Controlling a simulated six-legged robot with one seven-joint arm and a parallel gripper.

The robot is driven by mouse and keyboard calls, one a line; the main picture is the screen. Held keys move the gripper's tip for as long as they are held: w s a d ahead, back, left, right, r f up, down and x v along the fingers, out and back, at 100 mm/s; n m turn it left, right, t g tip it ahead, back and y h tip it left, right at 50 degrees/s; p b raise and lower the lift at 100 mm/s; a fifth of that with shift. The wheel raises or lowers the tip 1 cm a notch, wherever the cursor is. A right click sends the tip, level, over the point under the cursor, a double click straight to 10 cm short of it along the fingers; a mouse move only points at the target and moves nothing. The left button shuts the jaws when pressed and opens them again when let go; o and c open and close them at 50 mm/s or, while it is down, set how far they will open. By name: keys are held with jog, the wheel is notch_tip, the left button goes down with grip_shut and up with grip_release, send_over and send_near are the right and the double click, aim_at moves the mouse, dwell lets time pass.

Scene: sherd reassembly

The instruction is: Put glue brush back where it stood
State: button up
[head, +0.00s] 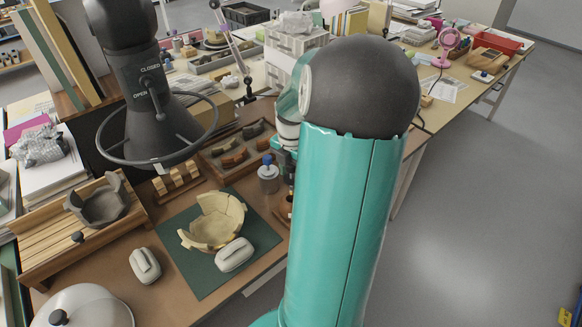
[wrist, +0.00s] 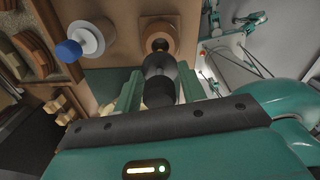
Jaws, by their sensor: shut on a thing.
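In the wrist view my gripper (wrist: 160,74) is shut on the glue brush (wrist: 160,88), a dark, rounded handle between the two teal fingers. Beyond the brush is a brown wooden holder (wrist: 174,29) with a round dark opening. The brush's far end lines up with this opening and overlaps it. I cannot tell whether it is inside or just above. In the head view the holder (head: 281,210) shows only in part at the mat's right, beside my arm. My arm hides the fingertips and brush there.
A jar with a blue knob (wrist: 88,40) stands close left of the holder; it also shows in the head view (head: 268,180). A partly assembled pale bowl (head: 214,225) sits on a green mat (head: 205,283). A tray of sherds (head: 212,165) lies behind.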

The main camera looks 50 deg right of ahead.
aim_at(292, 190)
jog(key=shift+f, duration=3.75)
jog(key=shift+f, duration=0.3)
jog(key=o, duration=0.8)
jog(key=shift+o, duration=0.2)
jog(key=shift+r, duration=0.1)
notch_tip(292, 190, up, 14)
jog(key=shift+f, duration=0.2)
